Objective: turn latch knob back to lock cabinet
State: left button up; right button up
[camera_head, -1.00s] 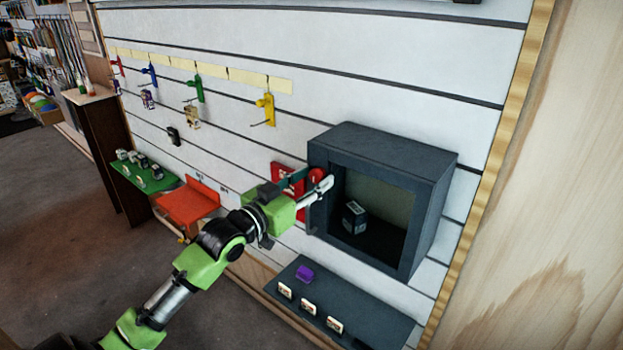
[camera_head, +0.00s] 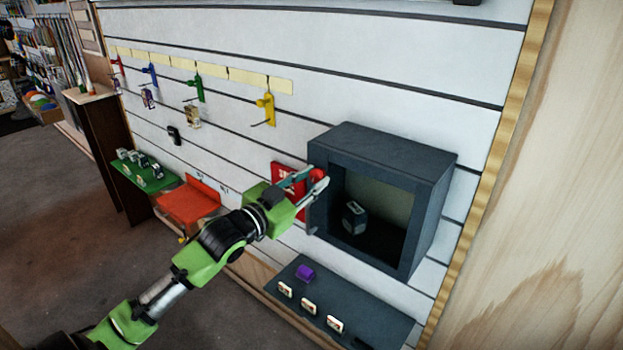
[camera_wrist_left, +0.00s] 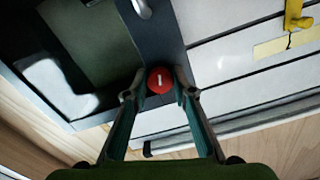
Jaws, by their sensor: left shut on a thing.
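The dark grey cabinet (camera_head: 432,190) is fixed to the slatted wall, with a dark box (camera_head: 354,216) inside its open-looking front. The round red latch knob (camera_head: 317,175) is at the cabinet's left side. In the left wrist view the knob (camera_wrist_left: 160,80) shows a short white mark along its middle. My left gripper (camera_head: 318,182) is at the knob, with one finger on each side; in the left wrist view its fingertips (camera_wrist_left: 156,92) flank the knob and are shut on it. My right gripper is in neither view.
A red sign (camera_head: 283,181) is on the wall left of the cabinet, partly behind my gripper. A dark shelf (camera_head: 372,316) with a purple item (camera_head: 305,272) and several small tags lies below. Coloured hooks (camera_head: 265,108), an orange shelf (camera_head: 187,206) and a green shelf (camera_head: 131,175) are further left.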

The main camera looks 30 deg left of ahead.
pick_arm(q)
jog(key=m, duration=0.3)
jog(key=shift+r+m+p, duration=0.1)
jog(key=shift+m+p, duration=0.25)
jog(key=shift+m, duration=0.05)
jog(key=m, duration=0.3)
jog(key=shift+m+p, duration=0.3)
jog(key=m, duration=0.3)
jog(key=shift+m, duration=0.3)
jog(key=shift+m+p, duration=0.35)
jog(key=shift+m, duration=1.55)
jog(key=o, duration=1.1)
